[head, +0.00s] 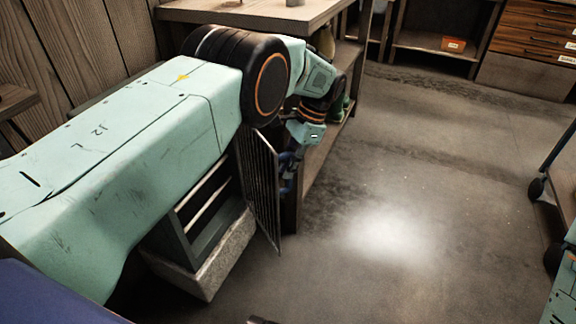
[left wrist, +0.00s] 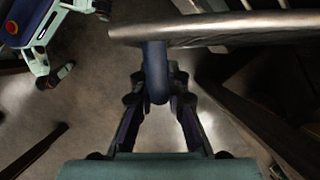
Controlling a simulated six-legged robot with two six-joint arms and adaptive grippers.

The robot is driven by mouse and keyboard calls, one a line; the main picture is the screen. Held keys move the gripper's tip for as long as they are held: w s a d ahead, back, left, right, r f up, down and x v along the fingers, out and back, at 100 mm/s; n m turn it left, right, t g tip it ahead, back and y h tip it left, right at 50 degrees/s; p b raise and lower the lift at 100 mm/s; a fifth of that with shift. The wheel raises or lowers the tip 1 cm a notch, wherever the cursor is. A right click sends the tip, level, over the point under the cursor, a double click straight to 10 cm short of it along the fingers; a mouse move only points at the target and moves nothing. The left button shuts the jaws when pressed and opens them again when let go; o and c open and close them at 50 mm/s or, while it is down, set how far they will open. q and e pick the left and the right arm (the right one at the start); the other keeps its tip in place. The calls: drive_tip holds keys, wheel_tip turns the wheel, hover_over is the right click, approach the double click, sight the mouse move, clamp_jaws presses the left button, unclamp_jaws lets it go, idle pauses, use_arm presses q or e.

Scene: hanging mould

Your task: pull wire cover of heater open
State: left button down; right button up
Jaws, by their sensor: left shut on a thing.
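The heater (head: 188,236) is a dark grey box with pale bars, partly hidden behind my left arm. Its wire cover (head: 262,190), a panel of thin dark bars, stands swung out at an angle from the front, with a gap between it and the box. My left gripper (head: 289,168) is at the cover's right side, partly hidden by the cover and the arm. In the left wrist view my left gripper (left wrist: 156,102) is shut on a blue handle (left wrist: 155,65) under a grey metal bar (left wrist: 230,28) of the cover. My right gripper is not in view.
The heater rests on a pale stone block (head: 210,268). A wooden workbench (head: 255,12) with shelves stands just behind my arm. The concrete floor (head: 430,170) right of the cover is clear. A wheeled cart (head: 558,165) stands at the right edge.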

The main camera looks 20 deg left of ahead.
use_arm(q)
drive_tip(key=c, duration=1.3)
unclamp_jaws()
drive_tip(key=shift+c, duration=0.2)
drive_tip(key=v, duration=0.8)
